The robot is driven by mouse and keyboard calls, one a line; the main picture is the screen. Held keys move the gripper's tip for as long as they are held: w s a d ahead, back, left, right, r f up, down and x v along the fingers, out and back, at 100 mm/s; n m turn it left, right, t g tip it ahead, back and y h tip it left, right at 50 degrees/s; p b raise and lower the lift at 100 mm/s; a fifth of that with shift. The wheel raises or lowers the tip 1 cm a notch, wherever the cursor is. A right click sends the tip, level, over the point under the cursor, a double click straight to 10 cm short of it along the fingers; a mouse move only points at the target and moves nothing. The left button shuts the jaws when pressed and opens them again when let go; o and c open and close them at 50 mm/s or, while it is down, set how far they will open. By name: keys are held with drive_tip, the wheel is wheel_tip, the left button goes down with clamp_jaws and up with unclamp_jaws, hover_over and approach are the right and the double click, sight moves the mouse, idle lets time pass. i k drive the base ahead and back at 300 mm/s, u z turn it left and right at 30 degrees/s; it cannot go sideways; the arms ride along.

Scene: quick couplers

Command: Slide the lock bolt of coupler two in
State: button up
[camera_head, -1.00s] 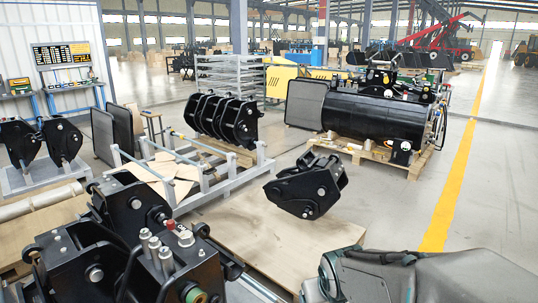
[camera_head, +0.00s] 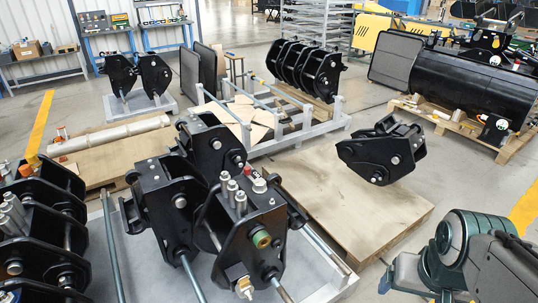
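Several black quick couplers are in view, and I cannot read a number to tell which is coupler two. The nearest coupler (camera_head: 232,237) stands on rods over a grey rack, with silver fittings and a red cap on top. Another coupler (camera_head: 165,208) stands beside it at the left, and one (camera_head: 212,148) is just behind. One lone coupler (camera_head: 383,152) is at the wooden board. More couplers (camera_head: 45,225) stack up at the left edge. No lock bolt is clearly identifiable. My arm (camera_head: 462,245) shows at the lower right; its gripper fingers do not show.
The wooden board (camera_head: 335,195) lies on the floor right of the rack (camera_head: 322,268). Open floor shows at the left back.

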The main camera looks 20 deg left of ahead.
sight(247, 169)
drive_tip(key=z, duration=0.45)
drive_tip(key=k, duration=0.55)
drive_tip(key=z, duration=0.5)
drive_tip(key=i, duration=0.6)
drive_tip(key=u, duration=0.9)
drive_tip(key=i, duration=1.05)
drive_tip(key=u, duration=1.55)
drive_tip(key=i, duration=0.3)
drive_tip(key=u, duration=0.15)
